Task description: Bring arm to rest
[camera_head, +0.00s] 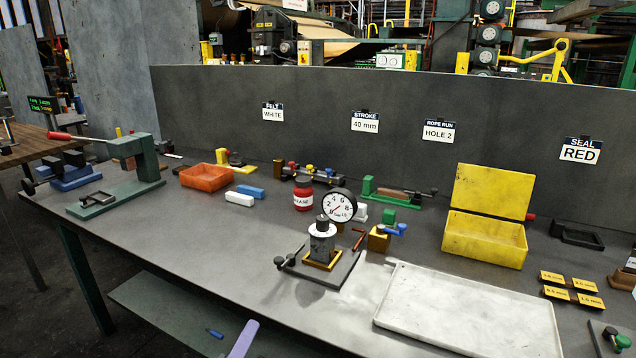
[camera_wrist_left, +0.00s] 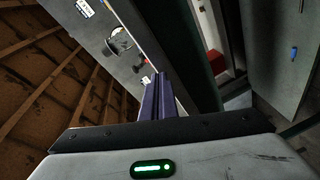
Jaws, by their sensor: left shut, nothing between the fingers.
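My left gripper (camera_head: 246,332) shows as a purple finger tip at the bottom edge of the head view, in front of and below the table's front edge. In the left wrist view its two purple fingers (camera_wrist_left: 158,90) lie together, shut, with nothing between them. It is apart from the table and touches nothing that I can see. The rest of the left arm is out of the head view. My right gripper is in neither view.
The grey workbench (camera_head: 200,245) carries a gauge (camera_head: 339,206) on a stand, a white tray (camera_head: 470,315), a yellow box (camera_head: 484,240), an orange bin (camera_head: 206,178) and a green lever press (camera_head: 145,160). A lower shelf (camera_head: 165,310) lies beneath, near my left gripper.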

